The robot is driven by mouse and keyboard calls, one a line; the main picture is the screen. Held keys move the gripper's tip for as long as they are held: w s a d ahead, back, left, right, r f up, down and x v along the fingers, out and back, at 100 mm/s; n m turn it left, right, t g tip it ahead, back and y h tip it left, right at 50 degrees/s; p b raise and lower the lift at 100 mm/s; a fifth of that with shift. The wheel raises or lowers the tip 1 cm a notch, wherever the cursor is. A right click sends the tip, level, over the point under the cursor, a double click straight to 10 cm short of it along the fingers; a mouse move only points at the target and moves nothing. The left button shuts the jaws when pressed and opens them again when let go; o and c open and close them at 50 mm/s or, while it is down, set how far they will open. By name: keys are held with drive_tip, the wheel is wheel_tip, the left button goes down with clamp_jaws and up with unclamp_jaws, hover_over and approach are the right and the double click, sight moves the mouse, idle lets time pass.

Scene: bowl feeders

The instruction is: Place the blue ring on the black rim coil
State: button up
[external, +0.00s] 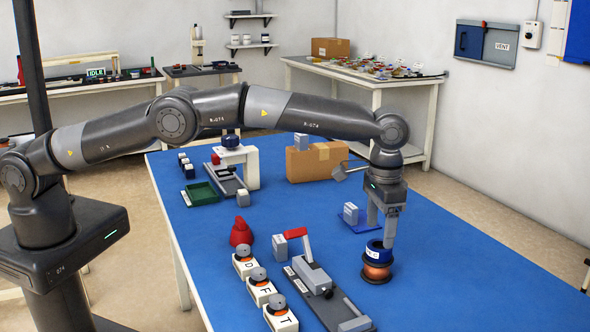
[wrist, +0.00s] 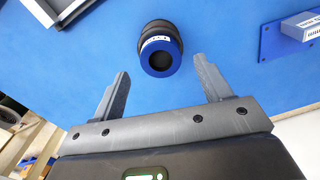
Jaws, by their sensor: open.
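The blue ring (external: 374,250) with a white label sits on top of the black rim coil (external: 377,273), which has orange winding between dark rims and stands upright on the blue table. In the wrist view the ring (wrist: 160,73) faces me around a dark hole, with the coil's black rim (wrist: 156,26) behind it. My gripper (external: 380,237) is open right at the ring, pointing down.
A clamp fixture (external: 313,279) and lettered white blocks (external: 262,291) stand left of the coil. A blue plate with a grey block (external: 351,213) lies behind it. A red object (external: 241,232), green tray (external: 201,193) and cardboard box (external: 314,163) are farther off. The table's right side is clear.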

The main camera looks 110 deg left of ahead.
sight(378, 245)
drive_tip(key=shift+r, duration=1.7)
drive_tip(key=s+d+r+m+t, duration=0.1)
drive_tip(key=s+d+r, duration=0.2)
drive_tip(key=r, duration=0.5)
drive_tip(key=s+d+r, duration=0.3)
drive_tip(key=s+r, duration=0.1)
drive_tip(key=r, duration=0.4)
drive_tip(key=s+d+r+m+t, duration=0.2)
drive_tip(key=s+d+r, duration=0.3)
drive_tip(key=s+r, duration=0.55)
drive_tip(key=s+d+f+m+t, duration=0.15)
drive_tip(key=s+d, duration=0.25)
drive_tip(key=s, duration=1)
drive_tip(key=s+d+f+m, duration=0.1)
drive_tip(key=s+d+f, duration=0.15)
drive_tip(key=s, duration=1.15)
drive_tip(key=s+d+f+t, duration=0.1)
drive_tip(key=s+d+f, duration=0.1)
drive_tip(key=s+f, duration=0.3)
drive_tip(key=s+m, duration=0.1)
drive_tip(key=s, duration=0.2)
drive_tip(key=shift+s, duration=0.2)
